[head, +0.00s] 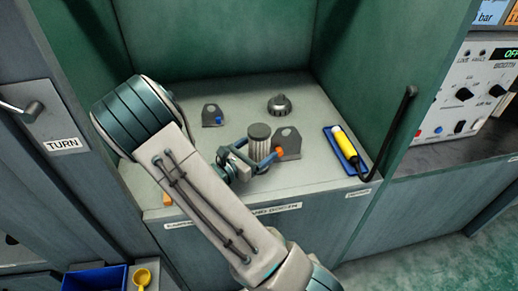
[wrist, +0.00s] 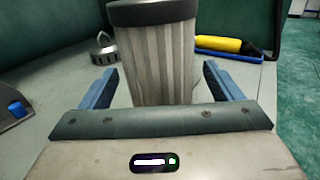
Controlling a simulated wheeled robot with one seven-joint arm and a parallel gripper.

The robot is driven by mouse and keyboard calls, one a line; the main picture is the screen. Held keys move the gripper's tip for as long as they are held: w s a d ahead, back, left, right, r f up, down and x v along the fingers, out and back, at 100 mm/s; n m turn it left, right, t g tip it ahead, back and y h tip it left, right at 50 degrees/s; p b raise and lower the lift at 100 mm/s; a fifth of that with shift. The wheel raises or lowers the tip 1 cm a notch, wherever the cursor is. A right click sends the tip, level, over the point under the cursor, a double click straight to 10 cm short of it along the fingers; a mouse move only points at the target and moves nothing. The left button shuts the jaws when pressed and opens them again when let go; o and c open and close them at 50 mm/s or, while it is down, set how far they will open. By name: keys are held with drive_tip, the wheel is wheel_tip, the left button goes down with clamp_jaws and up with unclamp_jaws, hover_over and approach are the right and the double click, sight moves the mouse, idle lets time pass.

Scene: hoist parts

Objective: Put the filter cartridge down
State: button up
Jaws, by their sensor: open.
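The filter cartridge (wrist: 157,60) is a pleated grey cylinder with a dark cap. It stands upright on the grey cabinet floor, and it also shows in the head view (head: 259,137). My gripper (wrist: 160,85) is open, with one blue finger on each side of the cartridge and a visible gap on both sides. In the head view my gripper (head: 261,158) reaches in low at the cartridge from the front left. The base of the cartridge is hidden behind my gripper in both views.
A grey bracket (head: 288,144) stands close right of the cartridge, and another bracket (head: 212,115) is behind left. A dark knobbed part (head: 280,104) is at the back. Cabinet walls enclose the sides.

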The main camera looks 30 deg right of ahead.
drive_tip(key=shift+x, duration=1.3)
drive_tip(key=c, duration=1.3)
drive_tip(key=shift+c, duration=0.2)
drive_tip(key=shift+r, duration=0.1)
